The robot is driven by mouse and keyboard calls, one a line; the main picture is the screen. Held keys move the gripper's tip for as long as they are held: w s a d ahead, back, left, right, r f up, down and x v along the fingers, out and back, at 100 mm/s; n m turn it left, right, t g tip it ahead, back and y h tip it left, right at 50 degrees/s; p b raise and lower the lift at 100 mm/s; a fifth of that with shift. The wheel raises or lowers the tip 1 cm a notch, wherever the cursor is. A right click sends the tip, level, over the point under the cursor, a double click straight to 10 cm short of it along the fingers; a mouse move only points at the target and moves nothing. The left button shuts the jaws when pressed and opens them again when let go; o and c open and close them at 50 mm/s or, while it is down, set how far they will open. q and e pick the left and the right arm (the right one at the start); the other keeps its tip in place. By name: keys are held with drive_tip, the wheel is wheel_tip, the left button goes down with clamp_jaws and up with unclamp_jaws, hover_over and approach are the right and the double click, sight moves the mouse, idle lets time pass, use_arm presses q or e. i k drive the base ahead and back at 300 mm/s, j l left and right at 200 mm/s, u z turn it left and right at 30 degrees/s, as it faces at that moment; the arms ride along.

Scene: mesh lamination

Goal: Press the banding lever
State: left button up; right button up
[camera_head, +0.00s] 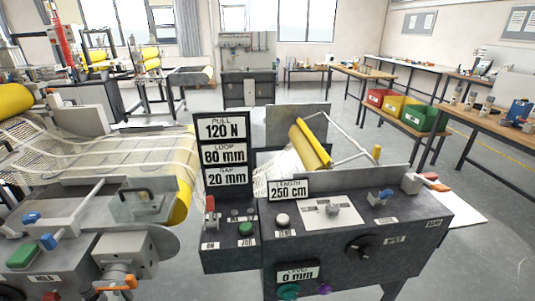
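A dark grey machine console (335,250) stands in the middle foreground. At its right end is a lever with a red-orange handle (434,180) on a light grey block. A lever with a blue handle (384,195) sits to the left of it on the console top. A small plate (433,223) on the right front edge seems to read "BAND", but the print is too small to be sure, so I cannot tell surely which lever is the banding lever. Neither of my grippers shows in the head view.
Signs (226,151) read 120 N, 80 mm and 20 mm. A red-handled lever (210,204), green button (246,229) and black knob (361,247) are on the console. A mesh-covered machine (110,215) stands left. A workbench with coloured bins (403,110) stands right, beyond open floor.

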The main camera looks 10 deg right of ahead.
sight(439, 187)
drive_tip(key=z, duration=1.55)
